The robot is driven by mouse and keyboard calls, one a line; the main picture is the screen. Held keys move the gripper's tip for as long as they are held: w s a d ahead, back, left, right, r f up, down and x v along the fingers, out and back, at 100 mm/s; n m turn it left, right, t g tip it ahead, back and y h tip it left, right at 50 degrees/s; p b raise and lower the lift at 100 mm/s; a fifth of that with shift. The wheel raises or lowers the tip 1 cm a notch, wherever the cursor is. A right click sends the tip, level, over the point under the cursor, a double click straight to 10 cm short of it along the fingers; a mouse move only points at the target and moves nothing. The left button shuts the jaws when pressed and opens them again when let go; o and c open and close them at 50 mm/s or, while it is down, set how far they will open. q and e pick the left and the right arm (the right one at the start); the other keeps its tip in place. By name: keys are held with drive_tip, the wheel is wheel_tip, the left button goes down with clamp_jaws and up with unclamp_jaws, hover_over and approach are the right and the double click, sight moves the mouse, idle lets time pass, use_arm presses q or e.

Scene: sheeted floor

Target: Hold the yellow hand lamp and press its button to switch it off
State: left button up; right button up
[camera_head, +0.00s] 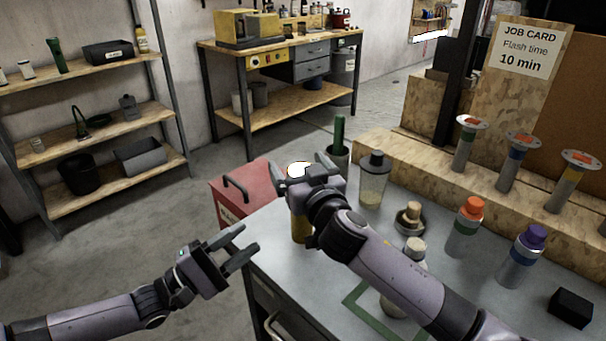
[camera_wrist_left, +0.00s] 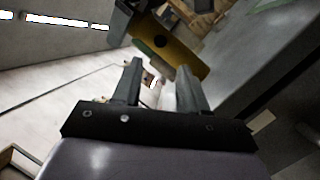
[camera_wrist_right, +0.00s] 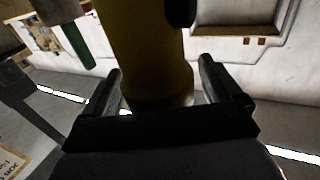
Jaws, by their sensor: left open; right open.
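The yellow hand lamp (camera_head: 301,229) is at the left edge of the grey workbench, partly hidden behind my right gripper (camera_head: 299,173). A bright white patch at its upper end shows between the fingers. In the right wrist view the lamp's yellow body (camera_wrist_right: 150,50) stands between the spread fingers (camera_wrist_right: 160,85); I cannot tell whether they touch it. My left gripper (camera_head: 248,240) is open and empty, left of the bench edge and apart from the lamp. In the left wrist view a yellow body with a dark round spot (camera_wrist_left: 172,48) lies beyond the fingers (camera_wrist_left: 160,75).
On the bench (camera_head: 275,240) stand a clear dark-capped bottle (camera_head: 374,185), an orange-capped bottle (camera_head: 466,228), a purple-capped bottle (camera_head: 523,257) and a black block (camera_head: 571,308). A red box (camera_head: 240,190) is left of the bench. Open floor lies to the left.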

drive_tip(key=shift+w+a, duration=0.1)
drive_tip(key=shift+w, duration=0.1)
drive_tip(key=c, duration=1.1)
use_arm(q)
clamp_jaws()
use_arm(e)
drive_tip(key=shift+c, duration=0.2)
idle(0.7)
